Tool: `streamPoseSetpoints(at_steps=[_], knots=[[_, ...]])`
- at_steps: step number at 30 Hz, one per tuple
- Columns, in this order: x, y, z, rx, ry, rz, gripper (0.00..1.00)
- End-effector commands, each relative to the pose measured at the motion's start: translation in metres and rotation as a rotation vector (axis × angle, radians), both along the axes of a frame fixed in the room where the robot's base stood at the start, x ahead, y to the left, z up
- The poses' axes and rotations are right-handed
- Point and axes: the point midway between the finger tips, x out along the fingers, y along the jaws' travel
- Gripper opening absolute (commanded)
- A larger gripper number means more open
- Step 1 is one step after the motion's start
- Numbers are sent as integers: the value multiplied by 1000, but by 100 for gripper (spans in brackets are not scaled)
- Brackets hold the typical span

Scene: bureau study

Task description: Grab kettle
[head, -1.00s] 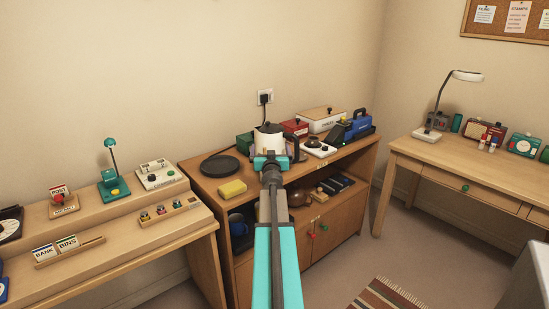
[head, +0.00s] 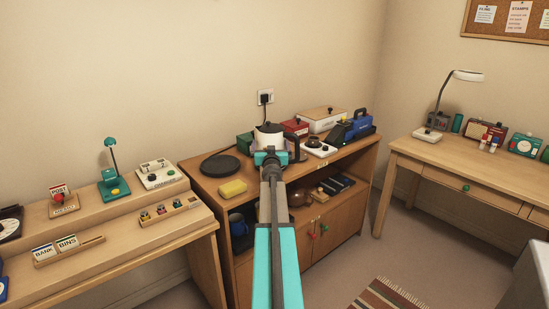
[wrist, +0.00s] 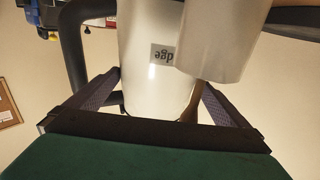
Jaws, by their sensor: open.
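The white kettle (head: 268,138) with a dark lid and dark handle stands on top of the wooden cabinet (head: 215,186), near the wall. Its handle is on the right in the head view and on the left in the wrist view. My gripper (head: 268,158) is in front of the kettle and hides its lower part. In the wrist view my gripper (wrist: 160,82) is open, with the white kettle body (wrist: 150,82) between its two fingers. I cannot tell whether they touch it. Another white shape overlaps the body on the right; I cannot tell what it is.
A black round plate (head: 220,165) and a yellow sponge (head: 232,188) lie left of the kettle. A red box (head: 295,127), a white box (head: 321,119) and a blue machine (head: 353,128) crowd its right. A plugged wall socket (head: 265,97) is behind.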

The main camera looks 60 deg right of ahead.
Motion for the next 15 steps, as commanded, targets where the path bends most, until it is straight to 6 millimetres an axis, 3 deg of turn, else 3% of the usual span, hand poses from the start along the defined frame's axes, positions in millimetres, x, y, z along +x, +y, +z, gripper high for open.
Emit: streamPoseSetpoints(at_steps=[15], knots=[[3,-6,0,0,0,-1,100]])
